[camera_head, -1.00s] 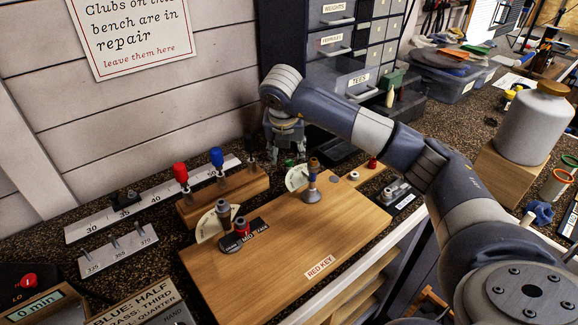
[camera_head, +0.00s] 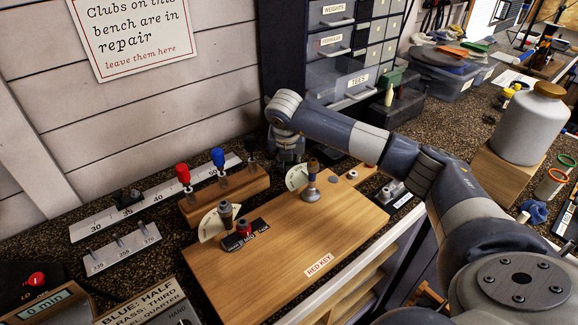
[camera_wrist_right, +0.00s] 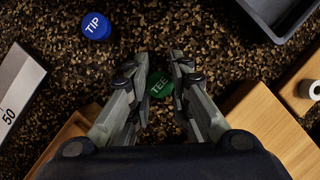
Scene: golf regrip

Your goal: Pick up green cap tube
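The green cap (camera_wrist_right: 159,84), marked TEE, shows from above in the right wrist view, over the dark speckled bench. My right gripper (camera_wrist_right: 157,66) is open, with one finger on each side of the cap. Whether the fingers touch it I cannot tell. The tube under the cap is hidden from above. In the head view my right gripper (camera_head: 288,157) points down over the bench behind the wooden board, and the green cap is hidden there. My left gripper is in neither view.
A blue cap marked TIP (camera_wrist_right: 97,26) stands nearby. A wooden rack (camera_head: 236,196) with red-topped and blue-topped items is left of the gripper. The wooden board (camera_head: 290,245) is in front, with a drawer cabinet (camera_head: 285,50) behind. A dark tray (camera_wrist_right: 282,18) lies close by.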

